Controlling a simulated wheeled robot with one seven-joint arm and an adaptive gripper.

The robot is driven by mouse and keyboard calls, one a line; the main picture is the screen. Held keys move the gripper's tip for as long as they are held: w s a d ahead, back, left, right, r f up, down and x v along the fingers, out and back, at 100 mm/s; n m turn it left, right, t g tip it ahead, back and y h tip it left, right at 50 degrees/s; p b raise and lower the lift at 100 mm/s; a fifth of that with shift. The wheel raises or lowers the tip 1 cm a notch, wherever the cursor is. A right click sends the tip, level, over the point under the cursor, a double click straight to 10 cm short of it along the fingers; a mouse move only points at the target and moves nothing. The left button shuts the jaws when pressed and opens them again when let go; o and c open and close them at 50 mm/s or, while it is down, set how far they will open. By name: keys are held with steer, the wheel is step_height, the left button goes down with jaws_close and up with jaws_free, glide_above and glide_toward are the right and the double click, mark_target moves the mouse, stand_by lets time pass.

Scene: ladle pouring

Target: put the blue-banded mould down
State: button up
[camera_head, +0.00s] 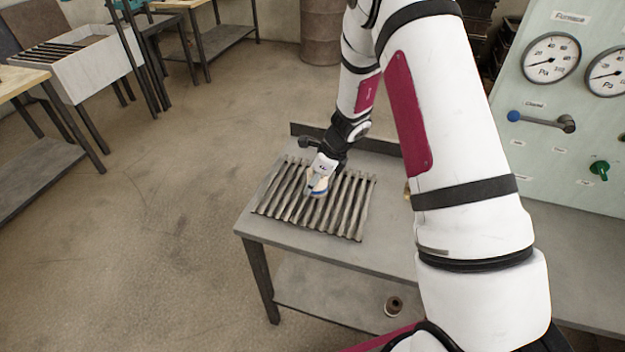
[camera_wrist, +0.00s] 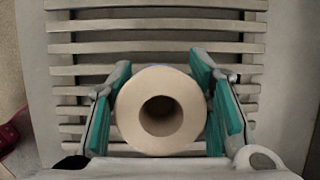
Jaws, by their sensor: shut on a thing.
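The blue-banded mould is a cream cylinder with a round hole in its top. In the wrist view the mould (camera_wrist: 133,116) sits between the green pads of my gripper (camera_wrist: 161,108), which is shut on it. In the head view the mould (camera_head: 319,188) shows small, with a bit of blue near its lower end. My gripper (camera_head: 321,178) holds it over the slatted metal rack (camera_head: 345,212). I cannot tell whether the mould's base touches the slats. The mould looks about upright.
The rack lies on a grey table (camera_head: 290,246) with a lower shelf. A small dark round part (camera_head: 393,306) sits low near that shelf. A furnace panel (camera_head: 560,110) with gauges and levers stands at the right. A white trough (camera_head: 85,65) stands at the far left.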

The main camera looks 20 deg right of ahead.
steer(key=o, duration=1.4)
steer(key=shift+f, duration=0.1)
steer(key=shift+c, duration=0.2)
steer(key=s+r+n, duration=0.3)
steer(key=s+r, duration=0.1)
steer(key=r, duration=0.7)
steer(key=s+r+n, duration=0.3)
steer(key=s+r, duration=0.1)
steer(key=r, duration=0.7)
steer(key=s+r+n+t+h, duration=0.1)
steer(key=s+r+n, duration=0.5)
steer(key=s+n, duration=0.3)
steer(key=s+r+n+t+h, duration=0.1)
steer(key=s+r+n+h, duration=0.1)
steer(key=s+r+n, duration=0.4)
steer(key=shift+s+r+n, duration=0.35)
steer(key=shift+s+n, duration=1.75)
steer(key=shift+s, duration=2.75)
